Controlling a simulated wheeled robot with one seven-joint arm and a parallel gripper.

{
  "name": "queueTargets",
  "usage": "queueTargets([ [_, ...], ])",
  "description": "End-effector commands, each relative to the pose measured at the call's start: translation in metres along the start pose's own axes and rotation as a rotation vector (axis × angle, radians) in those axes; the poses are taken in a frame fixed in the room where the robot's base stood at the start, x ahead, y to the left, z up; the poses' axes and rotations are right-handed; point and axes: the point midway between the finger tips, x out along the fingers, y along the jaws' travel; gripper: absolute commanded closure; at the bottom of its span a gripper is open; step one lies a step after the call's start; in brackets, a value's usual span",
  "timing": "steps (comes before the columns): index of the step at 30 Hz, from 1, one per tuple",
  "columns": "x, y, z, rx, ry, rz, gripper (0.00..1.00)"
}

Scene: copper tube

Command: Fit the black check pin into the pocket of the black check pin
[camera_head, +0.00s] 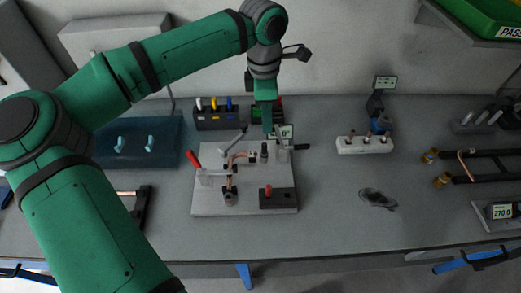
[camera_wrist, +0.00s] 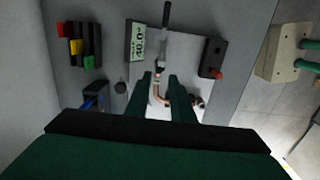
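A dark upright pin-like piece (camera_head: 264,150) stands at the back right of the light fixture plate (camera_head: 210,205); I cannot tell whether it is the black check pin. A black block (camera_head: 285,203) with a red-topped pin (camera_head: 268,191) sits at the plate's front right; the block also shows in the wrist view (camera_wrist: 212,48). The pocket cannot be made out. My gripper (camera_head: 267,130) points down over the back of the plate. In the wrist view its two fingers (camera_wrist: 161,76) are apart, with a copper tube (camera_wrist: 158,92) visible beyond the gap. No held thing shows.
A red-handled clamp (camera_head: 194,160) and a lever clamp (camera_wrist: 165,20) rise from the plate. A rack of coloured handles (camera_head: 217,118) and a small display (camera_wrist: 137,40) stand behind. A white block (camera_head: 364,146) is to the right. The table front is mostly clear.

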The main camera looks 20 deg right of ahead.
Motion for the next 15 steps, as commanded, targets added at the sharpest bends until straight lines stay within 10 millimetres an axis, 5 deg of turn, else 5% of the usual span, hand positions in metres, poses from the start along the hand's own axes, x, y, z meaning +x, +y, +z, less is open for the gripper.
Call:
queueTargets([
  [7, 0.011, 0.001, -0.006, -0.001, 0.054, -0.001, 0.78],
  [15, 0.049, 0.001, -0.008, -0.002, 0.051, -0.002, 0.78],
])
